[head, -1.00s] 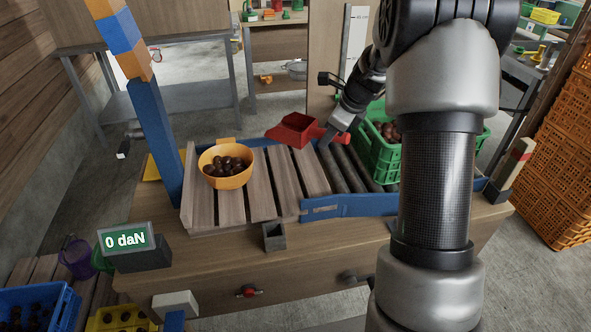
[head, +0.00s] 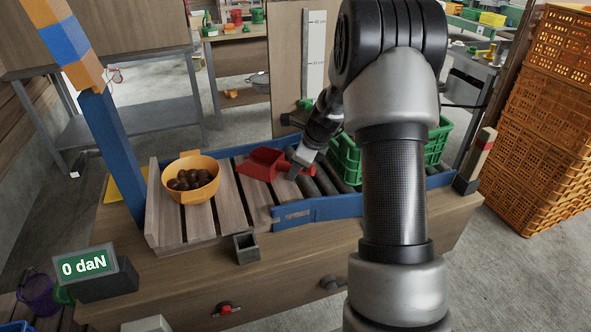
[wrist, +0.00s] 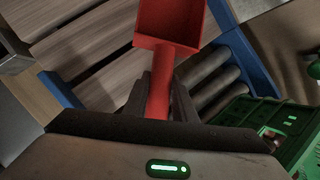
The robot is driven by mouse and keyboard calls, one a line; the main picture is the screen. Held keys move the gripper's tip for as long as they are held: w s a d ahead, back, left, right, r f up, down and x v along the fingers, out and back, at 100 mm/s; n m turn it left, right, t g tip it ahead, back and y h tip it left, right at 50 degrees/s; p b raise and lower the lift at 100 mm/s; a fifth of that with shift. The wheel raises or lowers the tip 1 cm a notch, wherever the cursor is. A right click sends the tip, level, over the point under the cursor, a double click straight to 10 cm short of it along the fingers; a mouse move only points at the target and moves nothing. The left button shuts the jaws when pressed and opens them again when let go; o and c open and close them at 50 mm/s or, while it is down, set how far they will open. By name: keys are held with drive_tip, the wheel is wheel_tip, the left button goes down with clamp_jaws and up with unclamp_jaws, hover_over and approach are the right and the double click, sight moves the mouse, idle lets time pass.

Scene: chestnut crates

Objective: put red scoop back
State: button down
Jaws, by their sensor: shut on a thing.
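The red scoop (head: 262,164) is in my gripper (head: 296,172), above the place where the wooden slats meet the rollers. My gripper is shut on its handle. In the wrist view the scoop (wrist: 170,22) points away from me, with its handle running between my two fingers (wrist: 160,92). The scoop's pan looks empty. I cannot tell how high it is above the slats.
An orange bowl (head: 205,190) of chestnuts stands on the slats at the left. A green crate (head: 346,160) stands on the rollers, partly behind my arm. A small grey open box (head: 246,247) is at the bench front. A display (head: 86,263) reads 0 daN. Orange crates (head: 535,150) stand at the right.

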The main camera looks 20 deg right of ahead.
drive_tip(key=shift+f, duration=0.15)
drive_tip(key=c, duration=1.5)
unclamp_jaws()
drive_tip(key=shift+o, duration=0.2)
